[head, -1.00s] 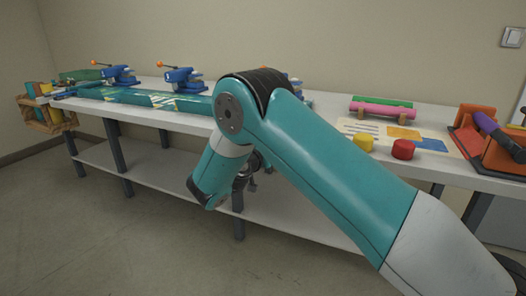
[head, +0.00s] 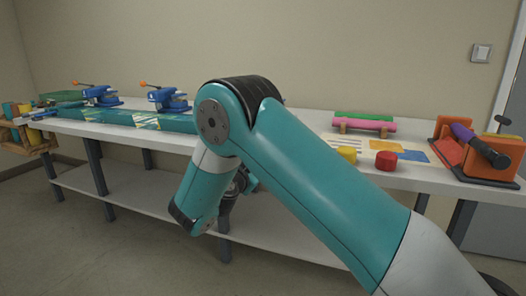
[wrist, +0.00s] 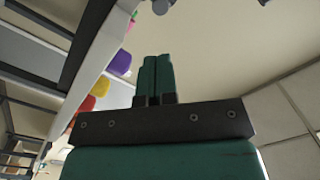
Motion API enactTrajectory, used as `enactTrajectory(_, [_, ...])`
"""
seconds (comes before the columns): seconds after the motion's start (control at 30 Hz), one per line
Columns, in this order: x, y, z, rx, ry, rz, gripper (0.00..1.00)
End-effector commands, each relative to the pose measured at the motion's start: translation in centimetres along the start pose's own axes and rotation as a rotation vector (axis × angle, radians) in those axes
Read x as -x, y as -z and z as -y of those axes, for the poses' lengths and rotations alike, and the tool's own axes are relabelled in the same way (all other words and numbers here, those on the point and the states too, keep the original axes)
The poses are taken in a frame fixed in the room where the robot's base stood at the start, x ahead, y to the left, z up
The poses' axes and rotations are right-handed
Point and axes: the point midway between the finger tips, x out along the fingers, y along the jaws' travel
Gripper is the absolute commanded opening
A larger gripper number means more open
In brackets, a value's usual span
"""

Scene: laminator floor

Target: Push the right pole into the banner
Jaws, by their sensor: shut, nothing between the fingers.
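The banner (head: 146,119) lies along the white bench at the left in the head view, a long teal strip with pale and yellow markings. Its right end is hidden behind my arm. I cannot make out the right pole; it may be behind my arm. My gripper (wrist: 156,78) shows in the wrist view with its two dark green fingers together and nothing between them. In the head view my folded arm hides the fingers. My gripper is apart from the banner.
Two blue clamps (head: 167,100) with orange knobs stand behind the banner. On the bench's right are red (head: 387,161) and yellow (head: 347,154) cylinders, a pink-and-green roll (head: 363,123) and an orange holder (head: 468,157). A wooden crate (head: 27,140) hangs at the left end. Floor in front is clear.

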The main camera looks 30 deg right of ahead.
Motion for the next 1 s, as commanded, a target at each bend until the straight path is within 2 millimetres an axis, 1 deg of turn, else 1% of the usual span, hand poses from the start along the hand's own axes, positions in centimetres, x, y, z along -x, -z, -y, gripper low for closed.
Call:
enactTrajectory(0.03, [0.0, 0.1, -0.1, -0.133, 0.005, 0.006, 0.0])
enactTrajectory(0.1, [0.1, 0.3, -0.2, -0.335, 0.011, 0.016, 0.0])
enactTrajectory(0.2, [0.1, 0.4, -0.4, -0.579, 0.015, 0.032, 0.0])
enactTrajectory(0.3, [0.2, 0.5, -0.5, -0.757, 0.015, 0.044, 0.0])
enactTrajectory(0.4, [0.2, 0.6, -0.5, -0.863, 0.015, 0.051, 0.0])
enactTrajectory(0.57, [-0.5, 0.7, -0.5, -0.913, 0.013, 0.052, 0.0])
enactTrajectory(0.67, [-1.9, 0.7, -0.5, -0.912, 0.012, 0.05, 0.0])
enactTrajectory(1.0, [-9.0, 0.5, -0.2, -0.912, 0.013, 0.05, 0.0])
